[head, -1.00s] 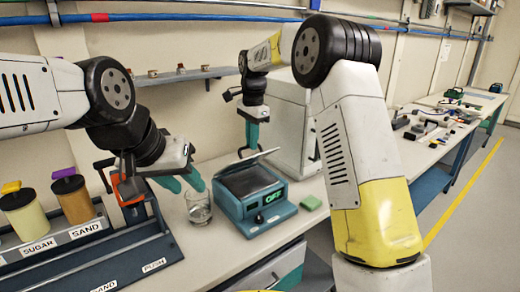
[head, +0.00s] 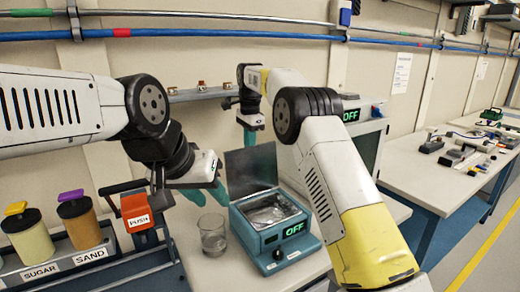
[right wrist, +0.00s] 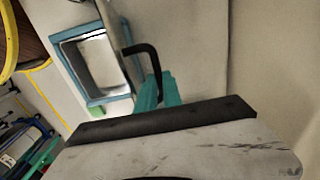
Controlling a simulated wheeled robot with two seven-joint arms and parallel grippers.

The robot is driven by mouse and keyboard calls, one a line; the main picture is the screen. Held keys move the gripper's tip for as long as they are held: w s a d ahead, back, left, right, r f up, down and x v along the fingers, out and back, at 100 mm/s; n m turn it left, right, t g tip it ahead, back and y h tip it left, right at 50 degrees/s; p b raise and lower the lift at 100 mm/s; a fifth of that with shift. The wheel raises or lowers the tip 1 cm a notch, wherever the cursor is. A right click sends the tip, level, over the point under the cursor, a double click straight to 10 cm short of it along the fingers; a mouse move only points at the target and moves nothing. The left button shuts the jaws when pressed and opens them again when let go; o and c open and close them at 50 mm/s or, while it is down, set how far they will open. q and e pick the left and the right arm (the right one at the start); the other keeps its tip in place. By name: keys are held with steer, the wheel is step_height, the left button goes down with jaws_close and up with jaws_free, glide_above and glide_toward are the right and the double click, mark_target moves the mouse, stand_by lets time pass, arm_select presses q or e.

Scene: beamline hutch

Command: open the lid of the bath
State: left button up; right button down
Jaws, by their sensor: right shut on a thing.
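The bath (head: 275,240) is a teal box with a green OFF display, on the bench in the middle of the head view. Its grey lid (head: 250,168) stands up steeply at the back, and the metal-lined inside is exposed. The open bath also shows in the right wrist view (right wrist: 84,77). My right gripper (head: 250,137) is behind the lid's upper edge. In the right wrist view its teal fingers (right wrist: 152,90) are shut on the black lid handle (right wrist: 147,52). My left gripper (head: 207,192) is open and empty above a glass beaker.
The glass beaker (head: 212,238) stands just left of the bath. Sugar (head: 33,236) and sand (head: 80,222) jars and a dispenser with an orange PUSH lever (head: 137,210) are at the left. A white cabinet stands behind the bath.

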steer(key=shift+w+a+f, duration=0.3)
steer(key=shift+w+a, duration=0.1)
steer(key=shift+w, duration=0.15)
steer(key=shift+w+a+f, duration=0.25)
steer(key=shift+w+a, duration=0.15)
steer(key=shift+w, duration=0.1)
steer(key=shift+a+f, duration=0.1)
steer(key=c, duration=1.6)
jaws_free()
steer(key=shift+o, duration=0.5)
steer(key=shift+w+a+f, duration=0.15)
steer(key=shift+r, duration=0.3)
